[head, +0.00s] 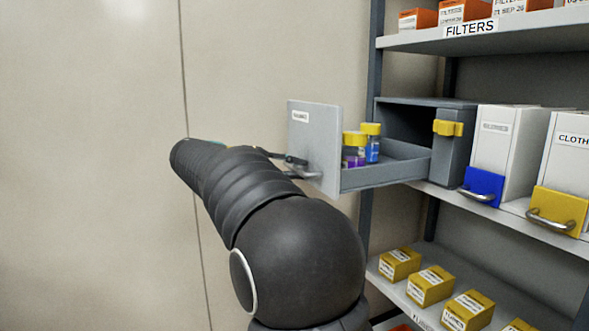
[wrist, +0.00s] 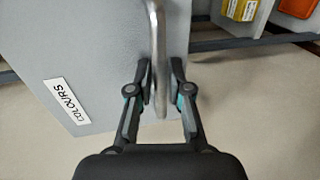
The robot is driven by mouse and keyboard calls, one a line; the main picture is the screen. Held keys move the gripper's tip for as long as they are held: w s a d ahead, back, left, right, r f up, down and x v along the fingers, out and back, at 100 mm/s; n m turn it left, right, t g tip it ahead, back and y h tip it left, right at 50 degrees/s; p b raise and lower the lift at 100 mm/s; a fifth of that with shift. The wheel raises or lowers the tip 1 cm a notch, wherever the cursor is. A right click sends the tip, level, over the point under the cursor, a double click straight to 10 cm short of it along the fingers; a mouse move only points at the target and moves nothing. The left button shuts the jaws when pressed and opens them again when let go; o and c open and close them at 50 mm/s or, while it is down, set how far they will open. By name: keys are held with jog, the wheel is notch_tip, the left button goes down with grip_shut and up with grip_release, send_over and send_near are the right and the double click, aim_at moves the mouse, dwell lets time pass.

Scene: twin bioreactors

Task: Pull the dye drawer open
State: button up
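The dye drawer (head: 385,174) is grey and stands pulled well out of its housing (head: 455,150) on the shelf. Vials with yellow caps stand inside it: a purple one (head: 354,158) and a blue one (head: 372,150). Its front panel (head: 316,135) also shows in the wrist view (wrist: 95,45), with a label reading COLOURS. My gripper (wrist: 161,80) has one finger on each side of the metal handle (wrist: 158,100) and looks shut on it. In the head view, my arm hides most of the gripper beside the drawer's front.
White bins with a blue front (head: 483,186) and a yellow front (head: 557,211) stand right of the housing. Yellow boxes (head: 430,286) line the shelf below, and orange filter boxes (head: 465,10) the shelf above. A bare wall (head: 90,150) is at left.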

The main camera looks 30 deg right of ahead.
jog(key=shift+o, duration=0.6)
jog(key=v, duration=1.2)
jog(key=shift+s, duration=0.1)
